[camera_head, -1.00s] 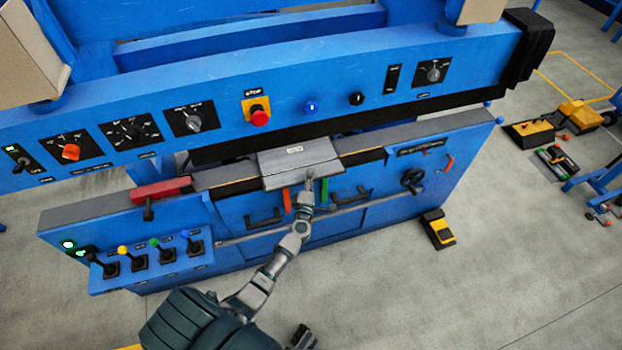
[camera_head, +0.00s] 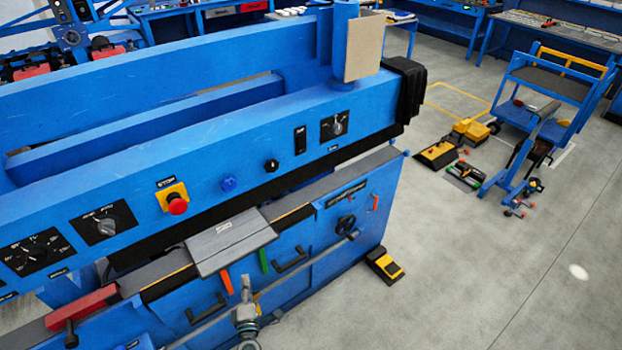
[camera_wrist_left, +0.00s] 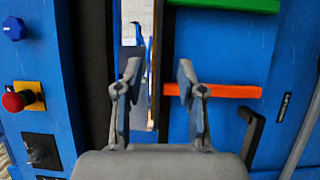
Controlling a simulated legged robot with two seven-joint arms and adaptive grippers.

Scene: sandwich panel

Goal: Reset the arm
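My left gripper (camera_head: 246,285) is in front of the blue machine, just below a flat grey panel (camera_head: 230,241) lying across the machine's ledge. In that view, the orange handle (camera_wrist_left: 228,91) is beside the right finger. In the head view, the gripper's tip is between the orange handle (camera_head: 227,282) and the green handle (camera_head: 263,260). Contact with the panel cannot be told. My right gripper is not seen.
The blue machine (camera_head: 240,140) fills the left and middle, with a red stop button (camera_head: 178,204) and a red block (camera_head: 82,307). A yellow-black pedal (camera_head: 384,264) is on the floor. A blue cart (camera_head: 550,95) stands at the right. The floor at lower right is clear.

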